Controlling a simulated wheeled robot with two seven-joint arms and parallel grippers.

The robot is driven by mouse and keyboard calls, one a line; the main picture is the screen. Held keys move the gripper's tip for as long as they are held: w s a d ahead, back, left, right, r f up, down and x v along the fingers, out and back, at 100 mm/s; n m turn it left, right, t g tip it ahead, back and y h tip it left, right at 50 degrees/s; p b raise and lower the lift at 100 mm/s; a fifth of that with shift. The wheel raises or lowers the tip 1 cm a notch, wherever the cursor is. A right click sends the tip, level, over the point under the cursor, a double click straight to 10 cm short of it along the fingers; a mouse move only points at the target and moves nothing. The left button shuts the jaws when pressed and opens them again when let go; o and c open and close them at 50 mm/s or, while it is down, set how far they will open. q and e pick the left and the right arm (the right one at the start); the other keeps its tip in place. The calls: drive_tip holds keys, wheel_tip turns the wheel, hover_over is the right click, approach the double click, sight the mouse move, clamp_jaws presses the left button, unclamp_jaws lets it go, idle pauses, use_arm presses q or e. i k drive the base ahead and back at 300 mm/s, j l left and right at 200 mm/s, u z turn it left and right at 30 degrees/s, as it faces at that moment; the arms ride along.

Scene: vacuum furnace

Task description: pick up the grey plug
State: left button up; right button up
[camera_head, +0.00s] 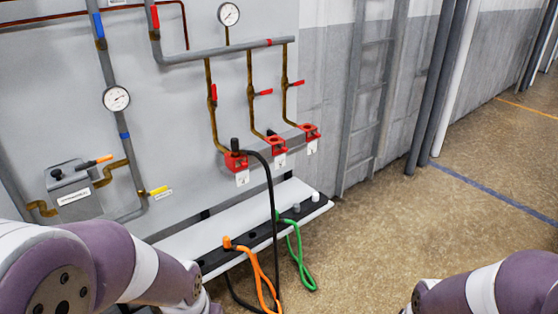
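The small grey plug (296,208) stands on the black strip along the front of the white shelf, toward its right end. A white plug (315,196) stands just right of it. The green hose's upper end (279,216) is just left of it. My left arm comes in at the lower left and my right arm at the lower right. Both grippers are outside the picture, and neither arm reaches the grey plug.
The white shelf (190,239) runs below the grey wall panel. An orange hose (262,275) and a green hose loop (305,270) hang in front. A black hose (271,190) drops from a red fitting (236,162). The floor (400,230) to the right is clear.

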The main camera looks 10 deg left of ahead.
sight(296, 207)
drive_tip(key=i+l, duration=0.2)
drive_tip(key=i, duration=0.35)
drive_tip(key=i+l+u, duration=0.15)
drive_tip(key=i, duration=0.4)
drive_tip(key=i+l, duration=0.3)
drive_tip(key=i, duration=0.25)
drive_tip(key=i+l+u, duration=0.15)
drive_tip(key=i, duration=0.4)
drive_tip(key=i+l, duration=0.4)
drive_tip(key=i, duration=0.15)
drive_tip(key=j+u, duration=0.05)
